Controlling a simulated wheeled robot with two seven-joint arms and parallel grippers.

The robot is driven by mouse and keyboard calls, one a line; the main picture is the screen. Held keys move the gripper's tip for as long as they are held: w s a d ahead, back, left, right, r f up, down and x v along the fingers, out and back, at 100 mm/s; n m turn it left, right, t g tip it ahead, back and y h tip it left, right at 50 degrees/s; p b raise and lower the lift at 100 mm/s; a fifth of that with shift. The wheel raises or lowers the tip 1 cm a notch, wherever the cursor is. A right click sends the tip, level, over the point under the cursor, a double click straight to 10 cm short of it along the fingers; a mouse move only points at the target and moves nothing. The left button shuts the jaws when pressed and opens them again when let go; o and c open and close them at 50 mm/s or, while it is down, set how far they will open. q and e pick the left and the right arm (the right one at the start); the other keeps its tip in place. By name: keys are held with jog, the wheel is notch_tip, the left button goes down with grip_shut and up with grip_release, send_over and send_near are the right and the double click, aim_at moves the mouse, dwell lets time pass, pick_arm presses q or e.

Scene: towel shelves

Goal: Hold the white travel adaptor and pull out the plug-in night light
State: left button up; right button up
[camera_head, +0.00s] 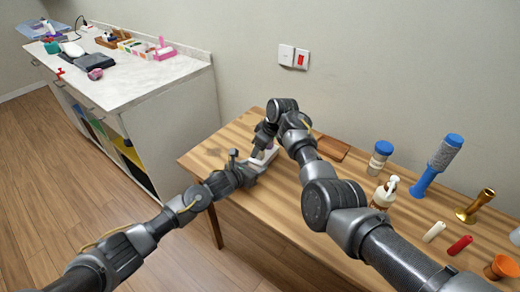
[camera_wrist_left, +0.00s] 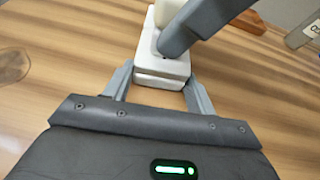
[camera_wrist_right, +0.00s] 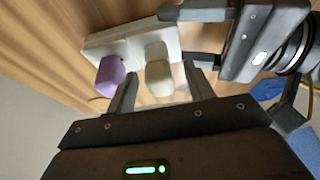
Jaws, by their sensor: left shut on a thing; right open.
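The white travel adaptor (camera_head: 268,153) lies on the wooden table in the head view, partly covered by my arms. My left gripper (camera_wrist_left: 160,78) is shut on the end of the adaptor (camera_wrist_left: 162,67), one finger on each side. In the right wrist view, a rounded cream plug-in piece (camera_wrist_right: 158,78), which looks like the night light, stands on the adaptor (camera_wrist_right: 135,38). A purple plug-in piece (camera_wrist_right: 110,76) sits beside it. My right gripper (camera_wrist_right: 160,72) is open, with its fingers on either side of the cream piece. Whether they touch it is unclear.
The wooden table (camera_head: 225,155) also bears a brown tray (camera_head: 332,148), a blue-lidded jar (camera_head: 380,158), a pump bottle (camera_head: 385,192), a blue stand (camera_head: 437,166) and other small items to the right. A white counter (camera_head: 135,85) stands at the left. The table's left end is clear.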

jog(key=shift+w+a+f, duration=0.1)
jog(key=shift+a+f, duration=0.1)
jog(key=shift+f, duration=0.4)
jog(key=c, duration=1)
jog(key=shift+c, duration=0.2)
pick_arm(q)
jog(key=shift+f, duration=0.1)
pick_arm(e)
jog(key=shift+w+r, duration=0.1)
jog(key=shift+r, duration=2.2)
jog(key=shift+r, duration=0.2)
jog(key=shift+r, duration=1.8)
pick_arm(q)
jog(key=o, duration=1.1)
